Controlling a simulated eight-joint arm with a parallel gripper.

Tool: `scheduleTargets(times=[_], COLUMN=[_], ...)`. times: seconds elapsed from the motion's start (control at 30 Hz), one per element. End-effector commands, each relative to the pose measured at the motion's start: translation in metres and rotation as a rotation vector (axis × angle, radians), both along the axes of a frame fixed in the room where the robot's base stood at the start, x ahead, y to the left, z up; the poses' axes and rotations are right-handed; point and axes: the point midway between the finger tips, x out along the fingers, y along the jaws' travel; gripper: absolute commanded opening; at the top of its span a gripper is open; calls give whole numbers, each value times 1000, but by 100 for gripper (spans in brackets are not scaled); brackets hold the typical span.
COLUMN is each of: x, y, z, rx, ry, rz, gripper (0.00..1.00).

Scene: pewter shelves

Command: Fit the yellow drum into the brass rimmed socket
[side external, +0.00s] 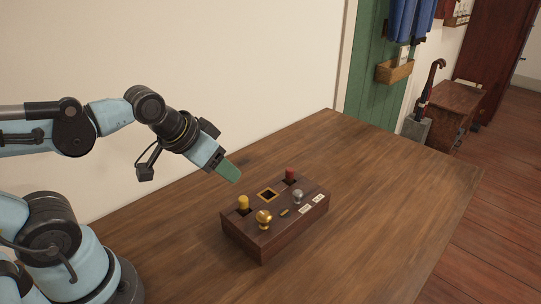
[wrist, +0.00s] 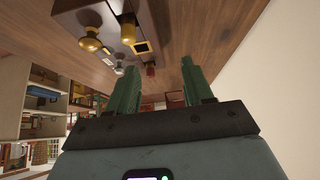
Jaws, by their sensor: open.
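The yellow drum (side external: 243,203) stands upright in a dark square hole at the left end of the dark wooden block (side external: 262,243). It also shows in the wrist view (wrist: 128,30). The brass rimmed socket (side external: 268,194) is an empty square hole beside it, near the middle of the block, and shows in the wrist view (wrist: 140,48). My gripper (side external: 232,172), with green fingers, hangs in the air above and behind the block. In the wrist view my gripper's fingers (wrist: 156,80) are spread apart with nothing between them.
A red drum (side external: 291,174) stands in a hole at the block's far end. A brass knob (side external: 264,218) and a silver knob (side external: 297,196) rise along its front side, with small labels. The wooden table (side external: 390,190) is clear around the block. A pale wall (side external: 180,60) runs behind.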

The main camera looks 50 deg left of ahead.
Motion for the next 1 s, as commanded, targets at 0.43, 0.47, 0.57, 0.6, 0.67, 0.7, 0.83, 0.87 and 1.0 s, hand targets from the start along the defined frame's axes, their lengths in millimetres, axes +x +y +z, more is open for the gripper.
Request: scheduleTargets(times=[0.43,0.47,0.57,0.6,0.67,0.7,0.83,0.87,1.0], x=[12,13,13,13,13,13,13,13,14], y=[-32,-33,-37,-38,-39,-40,-40,-39,-39], z=[36,38,42,43,43,42,29,25,4], rx=[-10,-9,-2,0,2,2,3,3,2], ry=[472,498,564,581,596,602,605,605,603], rz=[-7,-6,-4,-4,-2,-1,-1,-1,-1], gripper=[51,51,51,51,51,51,51,51,51])
